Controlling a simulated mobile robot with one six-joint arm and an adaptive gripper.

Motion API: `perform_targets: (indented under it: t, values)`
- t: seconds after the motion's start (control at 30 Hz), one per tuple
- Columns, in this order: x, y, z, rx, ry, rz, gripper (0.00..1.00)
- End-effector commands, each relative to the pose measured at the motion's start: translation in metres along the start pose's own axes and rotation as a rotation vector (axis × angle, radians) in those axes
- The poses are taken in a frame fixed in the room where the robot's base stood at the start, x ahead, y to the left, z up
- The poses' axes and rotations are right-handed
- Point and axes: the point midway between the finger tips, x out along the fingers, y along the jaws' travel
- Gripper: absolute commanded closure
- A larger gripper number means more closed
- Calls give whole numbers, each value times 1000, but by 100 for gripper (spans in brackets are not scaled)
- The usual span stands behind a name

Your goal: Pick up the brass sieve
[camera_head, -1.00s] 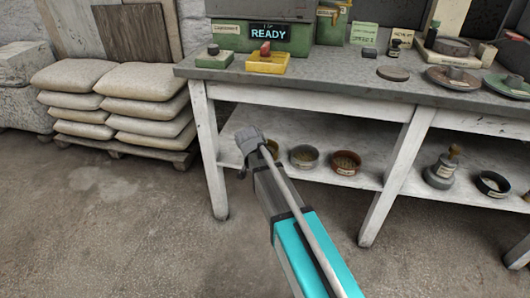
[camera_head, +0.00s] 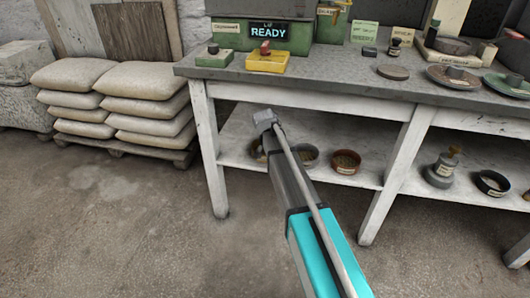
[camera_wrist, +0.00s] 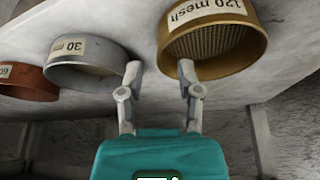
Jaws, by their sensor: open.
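The brass sieve (camera_wrist: 212,48), labelled "120 mesh", is large at the top right of the wrist view, which shows the label upside down. In the head view the brass sieve (camera_head: 256,154) is mostly hidden behind my arm on the lower shelf. My gripper (camera_wrist: 159,73) is open and empty. Its right fingertip overlaps the near left edge of the brass sieve in the picture; I cannot tell whether they touch. Its left fingertip is beside the right edge of the grey "30 mesh" sieve (camera_wrist: 88,78). The jaws are not around the brass sieve.
A copper sieve (camera_wrist: 28,82) is left of the grey one in the wrist view. The white lower shelf (camera_head: 235,148) lies under the bench top (camera_head: 340,78), with a leg (camera_head: 209,150) at left. Stacked sacks (camera_head: 120,100) stand left of the bench.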

Motion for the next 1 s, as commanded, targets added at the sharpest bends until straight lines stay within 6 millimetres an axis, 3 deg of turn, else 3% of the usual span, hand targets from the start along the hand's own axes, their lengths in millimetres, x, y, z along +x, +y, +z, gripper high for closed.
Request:
perform_targets:
  t: [0.17, 0.63, 1.0]
  values:
    - [5, 0, -11, 0, 0, 0, 54]
    - [7, 0, -11, 0, 0, 0, 54]
    - [33, 0, -10, 0, 0, 0, 54]
